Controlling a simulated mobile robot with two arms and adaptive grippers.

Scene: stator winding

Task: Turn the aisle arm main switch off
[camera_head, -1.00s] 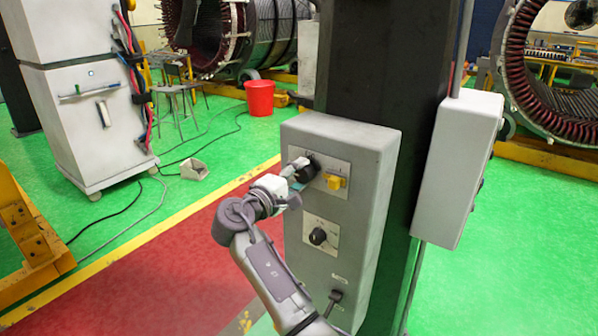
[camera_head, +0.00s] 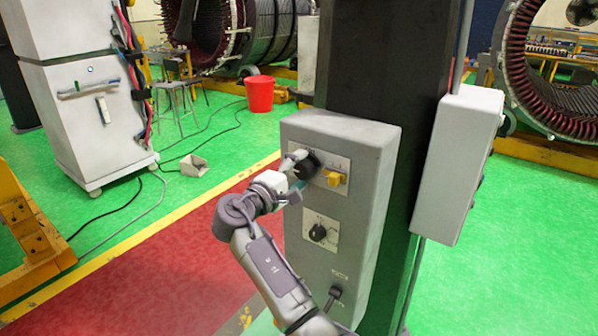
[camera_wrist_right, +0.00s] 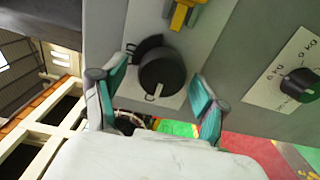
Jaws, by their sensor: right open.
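A grey control box (camera_head: 380,170) on a dark column carries the switches. At its upper left is a round black knob (camera_head: 310,162) with a pale pointer mark; it shows large in the right wrist view (camera_wrist_right: 161,72). A yellow switch (camera_head: 336,180) sits just right of it and shows at the top of the right wrist view (camera_wrist_right: 184,14). My right gripper (camera_head: 297,170) is in front of the black knob. Its open fingers stand on either side of the knob in the right wrist view (camera_wrist_right: 157,92), with nothing visibly gripped; contact cannot be told. My left gripper is out of view.
A smaller black knob (camera_head: 318,233) and a black lever (camera_head: 333,296) are lower on the box. A second grey box (camera_head: 462,165) hangs to the right. A white cabinet (camera_head: 95,125), red bucket (camera_head: 260,93) and floor cables lie at left. Red floor (camera_head: 165,265) is clear.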

